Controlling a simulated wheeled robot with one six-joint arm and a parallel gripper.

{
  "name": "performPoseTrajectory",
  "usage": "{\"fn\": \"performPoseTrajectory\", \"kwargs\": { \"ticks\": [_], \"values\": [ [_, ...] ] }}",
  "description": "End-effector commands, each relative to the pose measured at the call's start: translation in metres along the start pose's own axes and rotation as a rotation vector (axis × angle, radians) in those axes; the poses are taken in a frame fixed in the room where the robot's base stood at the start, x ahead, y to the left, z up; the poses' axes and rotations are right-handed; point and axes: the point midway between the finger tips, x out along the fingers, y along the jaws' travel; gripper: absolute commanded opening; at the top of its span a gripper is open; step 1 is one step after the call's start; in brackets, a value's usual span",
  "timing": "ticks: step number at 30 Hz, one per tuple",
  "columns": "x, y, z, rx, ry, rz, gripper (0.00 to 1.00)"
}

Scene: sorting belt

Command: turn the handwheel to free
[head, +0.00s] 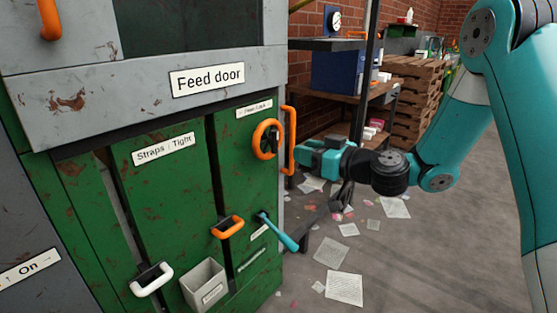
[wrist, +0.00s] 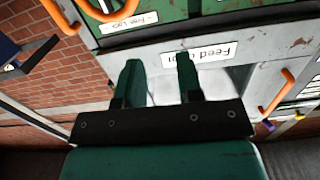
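The handwheel (head: 258,141) is an orange ring on the green front panel, under a small label (head: 254,109) with an arrow, only partly readable. In the wrist view, part of the orange handwheel (wrist: 106,14) shows at the top left edge, next to the label reading "Free" and "Lock" (wrist: 130,23). My gripper (head: 303,158) is to the right of the wheel, apart from it, near an upright orange handle (head: 290,140). In the wrist view my gripper (wrist: 160,72) has its two fingers apart with nothing between them.
The "Feed door" plate (head: 207,79) sits above. A teal lever (head: 280,232), an orange pull (head: 228,227), a white pull (head: 151,279) and a grey bin (head: 205,286) stick out below. Papers (head: 330,252) litter the floor at right. A shelf (head: 345,85) stands behind.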

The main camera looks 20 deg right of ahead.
Motion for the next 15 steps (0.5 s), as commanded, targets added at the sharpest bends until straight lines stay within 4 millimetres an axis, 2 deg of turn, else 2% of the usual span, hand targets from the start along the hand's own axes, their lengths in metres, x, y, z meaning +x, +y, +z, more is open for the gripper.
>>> {"fn": "performPoseTrajectory", "kwargs": {
  "ticks": [1, 3, 5, 10, 15],
  "values": [
    [-0.003, 0.023, 0.021, -0.001, 0.026, 0.071, 0.34],
    [-0.007, 0.043, 0.03, -0.011, 0.05, 0.143, 0.34],
    [-0.009, 0.053, 0.033, -0.017, 0.062, 0.18, 0.34],
    [0.005, 0.061, 0.029, -0.025, 0.067, 0.199, 0.34],
    [0.039, 0.067, 0.023, -0.026, 0.069, 0.196, 0.34]
  ]
}}
